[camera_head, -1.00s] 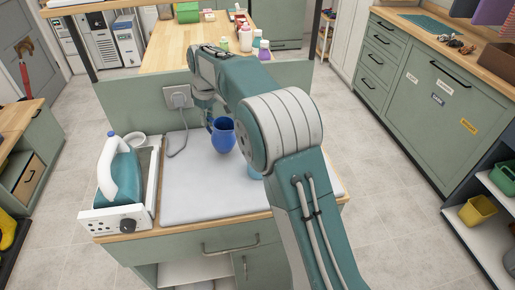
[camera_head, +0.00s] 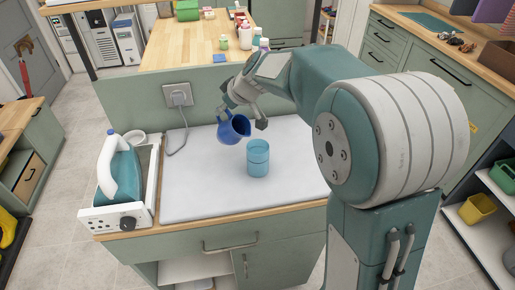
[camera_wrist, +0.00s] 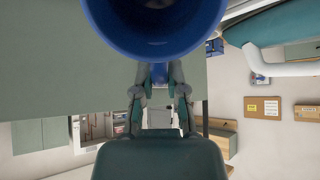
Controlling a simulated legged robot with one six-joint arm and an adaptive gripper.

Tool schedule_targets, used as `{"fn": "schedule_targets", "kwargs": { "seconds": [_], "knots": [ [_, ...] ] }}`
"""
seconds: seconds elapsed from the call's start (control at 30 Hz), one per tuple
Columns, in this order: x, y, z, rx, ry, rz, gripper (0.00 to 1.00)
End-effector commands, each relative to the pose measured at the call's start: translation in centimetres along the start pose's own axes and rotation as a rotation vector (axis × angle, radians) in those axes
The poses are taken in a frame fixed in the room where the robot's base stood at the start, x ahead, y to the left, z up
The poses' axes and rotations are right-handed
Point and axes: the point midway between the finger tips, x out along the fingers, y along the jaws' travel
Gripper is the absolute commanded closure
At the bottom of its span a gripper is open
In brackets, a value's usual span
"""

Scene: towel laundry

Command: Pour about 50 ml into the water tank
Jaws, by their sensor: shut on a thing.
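I cannot make out any stream or the jug's water level.
A wall socket with a cord (camera_head: 178,97) is at the back. The white board (camera_head: 195,190) is otherwise clear.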

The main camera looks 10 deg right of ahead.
Motion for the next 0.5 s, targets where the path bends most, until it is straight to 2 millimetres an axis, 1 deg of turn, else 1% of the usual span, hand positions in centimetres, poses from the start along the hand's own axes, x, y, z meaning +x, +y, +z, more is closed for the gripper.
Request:
{"fn": "schedule_targets", "kwargs": {
  "seconds": [0.03,0.2,0.5],
  "knots": [
    [-0.4,0.1,0.0,0.002,0.021,0.002,1.0],
    [-1.1,0.0,0.0,0.002,0.079,0.003,1.0],
    [-1.8,0.0,0.0,0.001,0.15,0.003,1.0]
  ]
}}
